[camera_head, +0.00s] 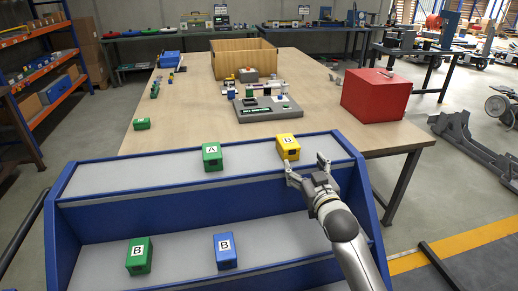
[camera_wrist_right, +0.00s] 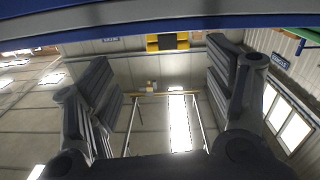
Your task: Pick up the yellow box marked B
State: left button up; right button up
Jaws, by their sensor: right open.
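The yellow box marked B (camera_head: 288,146) sits on the upper shelf of the blue two-level rack, near its right end, label facing up. My right gripper (camera_head: 305,164) is open and empty in front of it and slightly to its right. The left fingertip shows just below the box's front face; the right one is off to its right. I cannot tell whether a finger touches the box. The right wrist view shows the spread fingers (camera_wrist_right: 165,95) with nothing between them; I cannot surely make out the box there. My left gripper is not in view.
A green box marked A (camera_head: 212,156) stands left on the same shelf (camera_head: 120,174). A green B box (camera_head: 139,255) and a blue B box (camera_head: 225,251) stand on the lower shelf. Behind are a wooden table (camera_head: 200,112), a red box (camera_head: 376,95) and a grey fixture (camera_head: 268,108).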

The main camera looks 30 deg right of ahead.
aim_at(288, 141)
jog(key=shift+m, duration=0.7)
jog(key=x, duration=0.4)
jog(key=p+x, duration=0.1)
jog(key=x, duration=0.1)
jog(key=shift+w+a+r, duration=0.2)
jog(key=shift+w+a, duration=0.1)
jog(key=shift+p+x, duration=0.4)
jog(key=shift+x, duration=0.5)
jog(key=shift+y, duration=0.3)
jog(key=shift+a+p+x, duration=0.2)
jog(key=shift+p+x, duration=0.2)
jog(key=shift+x, duration=1.7)
jog(key=c, duration=1.4)
jog(key=shift+r, duration=0.1)
jog(key=shift+c, duration=0.9)
